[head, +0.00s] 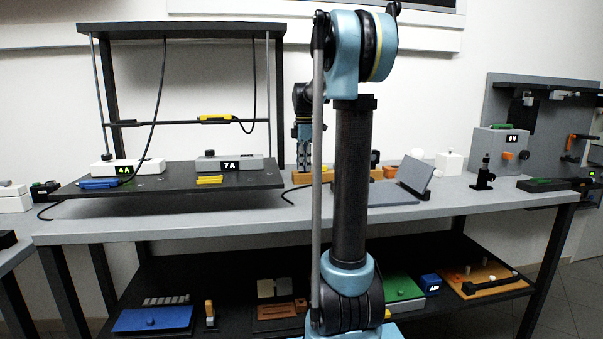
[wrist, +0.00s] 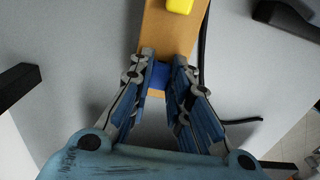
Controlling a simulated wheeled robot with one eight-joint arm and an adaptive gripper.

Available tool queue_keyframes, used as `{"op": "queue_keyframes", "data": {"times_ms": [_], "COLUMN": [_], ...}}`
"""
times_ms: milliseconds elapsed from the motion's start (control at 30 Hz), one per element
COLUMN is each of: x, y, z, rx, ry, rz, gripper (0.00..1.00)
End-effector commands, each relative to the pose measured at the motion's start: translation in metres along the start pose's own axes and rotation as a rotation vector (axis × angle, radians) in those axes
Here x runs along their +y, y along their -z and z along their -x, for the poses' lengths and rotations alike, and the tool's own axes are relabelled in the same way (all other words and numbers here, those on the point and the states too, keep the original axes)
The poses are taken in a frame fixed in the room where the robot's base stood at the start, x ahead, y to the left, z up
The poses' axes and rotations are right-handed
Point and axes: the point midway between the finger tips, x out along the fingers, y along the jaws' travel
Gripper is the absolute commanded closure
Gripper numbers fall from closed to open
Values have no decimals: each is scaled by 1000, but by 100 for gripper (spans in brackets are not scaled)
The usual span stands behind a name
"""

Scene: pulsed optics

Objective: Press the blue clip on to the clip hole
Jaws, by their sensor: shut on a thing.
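In the wrist view my gripper (wrist: 164,60) is shut on a small blue clip (wrist: 158,76), which shows between the two fingers. The clip is over the near end of an orange-tan wooden strip (wrist: 168,35); I cannot tell whether it touches the strip. The clip hole cannot be made out, and the fingers and clip cover that end of the strip. In the head view my gripper (head: 303,150) points down at the strip (head: 298,173) on the grey bench, partly hidden behind my arm.
A yellow block (wrist: 180,5) sits on the strip's far part. A black cable (wrist: 203,45) runs close to its right side. In the head view a dark raised shelf (head: 200,178) stands to the left, and a tilted grey panel (head: 415,173) to the right.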

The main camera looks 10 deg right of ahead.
Motion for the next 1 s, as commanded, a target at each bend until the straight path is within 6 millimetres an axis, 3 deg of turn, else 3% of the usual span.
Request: {"op": "queue_keyframes", "data": {"times_ms": [600, 1000], "x": [1, 2], "y": [1, 1], "z": [16, 47], "rx": [0, 0], "ry": [-2, -1], "rz": [1, 1], "gripper": [100, 100]}}
